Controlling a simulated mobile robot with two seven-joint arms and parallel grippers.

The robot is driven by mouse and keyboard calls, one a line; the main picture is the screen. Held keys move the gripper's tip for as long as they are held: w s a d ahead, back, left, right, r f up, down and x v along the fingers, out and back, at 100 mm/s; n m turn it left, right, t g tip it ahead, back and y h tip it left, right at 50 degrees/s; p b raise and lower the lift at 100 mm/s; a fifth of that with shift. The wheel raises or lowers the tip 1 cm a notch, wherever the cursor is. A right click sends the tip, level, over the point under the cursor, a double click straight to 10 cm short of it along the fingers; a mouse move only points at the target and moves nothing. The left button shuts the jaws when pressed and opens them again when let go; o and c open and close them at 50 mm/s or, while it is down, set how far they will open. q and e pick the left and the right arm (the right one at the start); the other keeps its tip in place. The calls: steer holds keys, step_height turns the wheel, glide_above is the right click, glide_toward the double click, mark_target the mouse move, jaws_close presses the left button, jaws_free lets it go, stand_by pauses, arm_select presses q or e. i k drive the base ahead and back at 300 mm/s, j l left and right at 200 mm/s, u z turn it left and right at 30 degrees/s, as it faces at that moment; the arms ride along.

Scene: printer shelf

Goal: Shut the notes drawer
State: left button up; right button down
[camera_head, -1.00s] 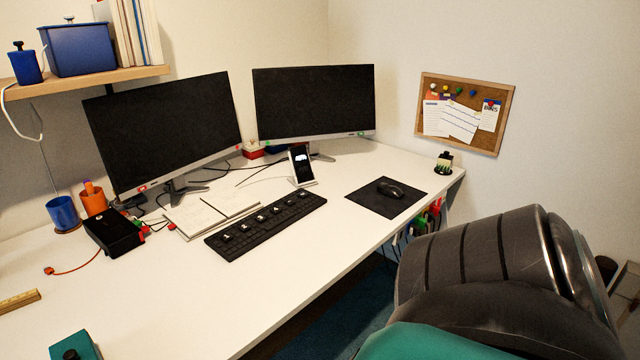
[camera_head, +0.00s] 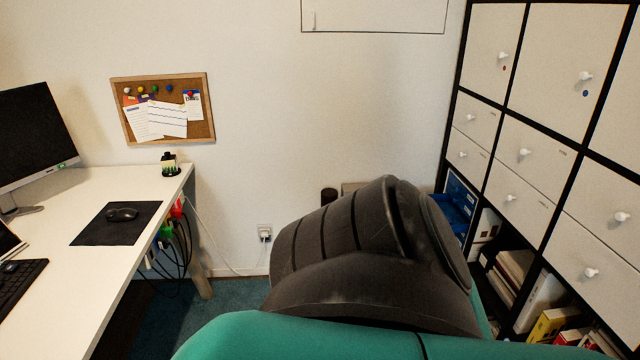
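A black-framed shelf unit with white drawers and doors stands at the right of the head view. Its small drawers, such as the upper one (camera_head: 476,120) and a lower one (camera_head: 518,198), have white knobs and look flush. I cannot tell which is the notes drawer; labels are too small to read. A large dark rounded part with a teal section, which looks like my own arm, fills the lower middle and hides part of the floor and shelf. Neither of my grippers is in view.
A white desk (camera_head: 100,190) with a mouse pad (camera_head: 117,223) and monitor (camera_head: 32,135) stands at the left. Cables hang at its right end. A corkboard (camera_head: 163,108) is on the wall. Books (camera_head: 548,325) fill the low shelf compartments. Teal floor shows between desk and arm.

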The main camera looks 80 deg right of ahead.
mark_target(450, 211)
steer(key=l+z, duration=0.1)
steer(key=z, duration=3.2)
steer(key=i+j+z, duration=0.45)
steer(key=i+j, duration=0.35)
steer(key=i, duration=0.45)
steer(key=i+j+z, duration=0.5)
steer(key=i+j, duration=0.65)
steer(key=j, duration=0.1)
